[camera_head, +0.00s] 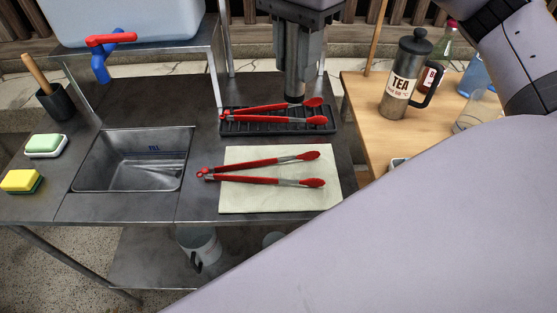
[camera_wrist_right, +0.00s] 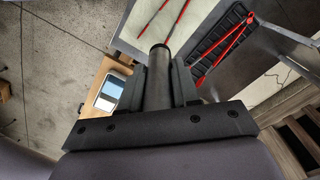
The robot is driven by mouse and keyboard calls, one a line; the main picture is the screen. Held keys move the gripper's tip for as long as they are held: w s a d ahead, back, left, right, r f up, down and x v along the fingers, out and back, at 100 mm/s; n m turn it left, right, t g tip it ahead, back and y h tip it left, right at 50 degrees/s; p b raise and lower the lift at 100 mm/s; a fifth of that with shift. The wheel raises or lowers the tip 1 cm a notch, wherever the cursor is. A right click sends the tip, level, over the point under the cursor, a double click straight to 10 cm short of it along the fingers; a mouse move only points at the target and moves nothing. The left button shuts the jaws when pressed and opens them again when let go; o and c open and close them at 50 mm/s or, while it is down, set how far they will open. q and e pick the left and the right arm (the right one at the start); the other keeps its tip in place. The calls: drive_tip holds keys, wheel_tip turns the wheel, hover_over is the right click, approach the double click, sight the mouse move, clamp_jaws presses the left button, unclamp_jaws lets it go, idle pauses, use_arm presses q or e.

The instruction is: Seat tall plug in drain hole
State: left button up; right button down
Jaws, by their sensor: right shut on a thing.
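My right gripper (camera_head: 294,72) points down above the black rack. It is shut on a dark grey cylinder, the tall plug (camera_wrist_right: 157,80), which sticks out between the two fingers in the right wrist view. In the head view the lower part of the plug (camera_head: 294,92) shows below the fingers, above the rack and the upper red tongs. The steel sink basin (camera_head: 130,180) is set in the counter to the left, well apart from the gripper, with a FILL mark on its back wall. I cannot make out the drain hole. My left gripper is not in view.
Red tongs (camera_head: 265,180) lie on a pale mat (camera_head: 250,205); another pair (camera_head: 270,110) lies on the black rack (camera_head: 240,129). A blue-and-red tap (camera_head: 100,65) overhangs behind the sink. Sponges (camera_head: 22,181) lie left of it. A tea press (camera_head: 402,75) stands on the wooden table.

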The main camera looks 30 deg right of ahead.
wheel_tip(320, 180, down, 8)
drive_tip(key=shift+s+f+b, duration=0.15)
drive_tip(key=shift+b, duration=0.8)
drive_tip(key=shift+f, duration=5.6)
drive_tip(key=shift+f, duration=0.2)
drive_tip(key=c, duration=0.8)
unclamp_jaws()
drive_tip(key=shift+r, duration=0.15)
